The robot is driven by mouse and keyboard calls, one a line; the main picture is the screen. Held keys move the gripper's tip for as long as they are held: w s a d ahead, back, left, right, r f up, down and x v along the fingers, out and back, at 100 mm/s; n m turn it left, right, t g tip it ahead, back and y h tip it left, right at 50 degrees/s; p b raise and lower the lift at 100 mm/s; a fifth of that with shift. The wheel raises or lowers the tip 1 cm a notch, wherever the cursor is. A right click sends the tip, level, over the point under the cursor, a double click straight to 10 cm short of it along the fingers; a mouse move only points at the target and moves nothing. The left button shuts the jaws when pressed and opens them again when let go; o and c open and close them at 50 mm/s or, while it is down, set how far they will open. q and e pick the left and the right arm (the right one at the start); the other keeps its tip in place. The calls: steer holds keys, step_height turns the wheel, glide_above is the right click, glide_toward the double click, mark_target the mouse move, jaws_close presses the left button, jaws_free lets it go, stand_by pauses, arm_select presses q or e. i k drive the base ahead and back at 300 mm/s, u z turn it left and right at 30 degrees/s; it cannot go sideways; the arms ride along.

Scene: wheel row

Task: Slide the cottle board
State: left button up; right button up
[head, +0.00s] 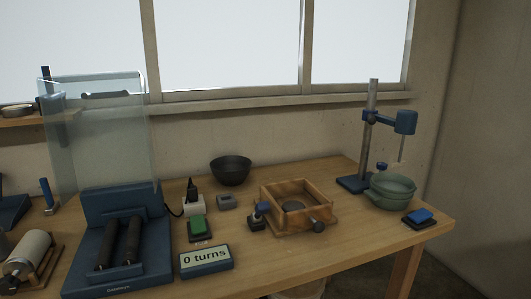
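The cottle boards form a square wooden frame (284,222) standing on a wooden base on the right half of the workbench. The inner floor is partly hidden by the front walls. Neither of my grippers is in view.
The wooden bench (330,262) is clear in front of the frame. Left of it are a green button (198,223), a "0 turns" display (206,258) and a blue roller machine (115,260). Behind is a black bowl (230,170); right are a stand (372,135) and green pot (390,191).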

mark_target(315, 216)
steer(key=z, duration=2.35)
steer(key=i, duration=1.9)
steer(key=u, duration=3.2)
steer(key=i, duration=0.3)
steer(key=z, duration=0.1)
